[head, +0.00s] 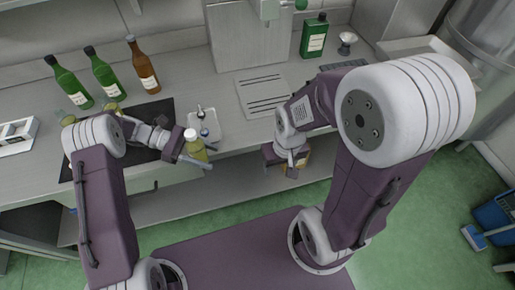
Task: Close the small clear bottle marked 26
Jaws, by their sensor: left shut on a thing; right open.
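A small clear bottle (198,152) with yellow-green contents and a pale top stands out at my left gripper (194,160), near the counter's front edge. The gripper is shut on this bottle. A marking 26 cannot be read, and I cannot tell whether the pale top is a cap or the bare neck. My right gripper (290,168) is open, in front of the counter and to the right of the bottle. Its fingers are small and partly hidden by its own wrist.
A pale tray (217,124) with small items lies behind the bottle. Two green bottles (68,84) (104,76) and a brown bottle (143,66) stand at the back left. A dark green bottle (314,36) stands at the back right. A slotted panel (262,92) lies mid-counter.

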